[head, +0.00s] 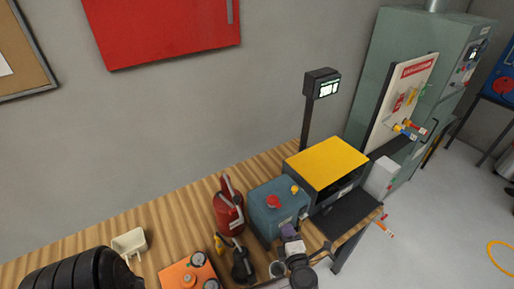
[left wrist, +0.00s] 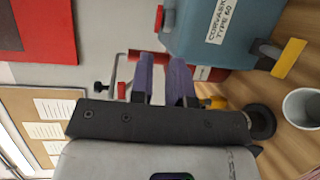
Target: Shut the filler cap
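The teal container (head: 277,217) stands on the wooden bench, and a red cap (head: 273,202) shows on its top. I cannot tell for sure whether the cap is seated or raised. A smaller yellow fitting (head: 294,189) is on top too. In the left wrist view the container (left wrist: 225,25) is seen sideways with its label, and a red part (left wrist: 168,18) shows at its top. My left gripper (head: 290,232) is in front of the container, its purple fingers (left wrist: 163,80) apart with nothing between them. My right gripper is not in view.
A red can (head: 228,212) stands left of the container, and a yellow-topped box (head: 326,163) stands right of it. A white cup (left wrist: 303,107) and a black-and-yellow can (head: 241,263) are near my left gripper.

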